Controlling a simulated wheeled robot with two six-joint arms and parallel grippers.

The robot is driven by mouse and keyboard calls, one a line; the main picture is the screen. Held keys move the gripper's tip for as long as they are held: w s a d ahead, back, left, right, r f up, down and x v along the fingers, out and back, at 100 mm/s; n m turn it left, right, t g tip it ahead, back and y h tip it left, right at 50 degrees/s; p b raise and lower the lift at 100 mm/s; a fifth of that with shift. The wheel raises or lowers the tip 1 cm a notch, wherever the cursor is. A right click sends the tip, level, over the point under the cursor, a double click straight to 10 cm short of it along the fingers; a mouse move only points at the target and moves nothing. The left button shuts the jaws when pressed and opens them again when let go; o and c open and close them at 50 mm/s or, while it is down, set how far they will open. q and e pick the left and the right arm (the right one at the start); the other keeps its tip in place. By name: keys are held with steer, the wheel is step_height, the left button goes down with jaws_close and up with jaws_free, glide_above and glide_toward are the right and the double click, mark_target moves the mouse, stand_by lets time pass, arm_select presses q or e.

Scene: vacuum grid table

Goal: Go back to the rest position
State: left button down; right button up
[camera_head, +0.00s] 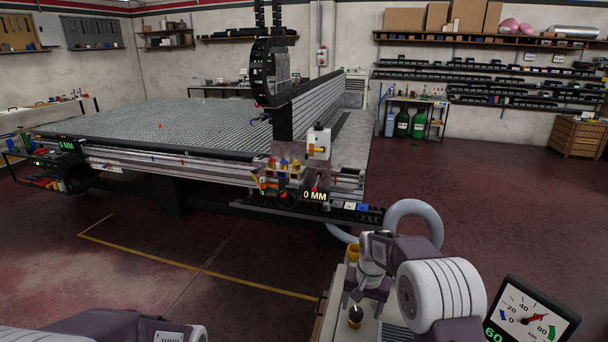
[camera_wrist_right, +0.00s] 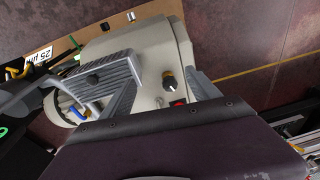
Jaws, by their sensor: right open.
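My right arm comes in at the bottom right of the head view, and its gripper (camera_head: 371,288) is small there, over a pale machine cabinet (camera_head: 388,324). The gripper is open, and I see nothing held in it. The right wrist view looks onto the same pale cabinet (camera_wrist_right: 150,55), which has a black knob and a small red switch. A dark purple link of mine fills the bottom of that view. My left arm shows only as a purple and white link at the bottom left of the head view; its gripper is out of frame.
A large grid table (camera_head: 170,120) with a black gantry (camera_head: 275,85) stands ahead. A grey hose (camera_head: 415,208) curves close behind my right arm. A gauge (camera_head: 530,318) is at the bottom right. Red floor (camera_head: 215,245) is clear in front of the table.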

steer(key=s+d+r+p, duration=0.25)
steer(key=s+r, duration=0.55)
steer(key=s, duration=0.4)
steer(key=s+f+n, duration=0.3)
steer(key=s+f, duration=0.1)
steer(key=s, duration=0.8)
steer(key=shift+s+a+n, duration=0.3)
steer(key=shift+s+n, duration=0.05)
steer(key=shift+n, duration=0.05)
steer(key=shift+s, duration=0.1)
stand_by(0.4)
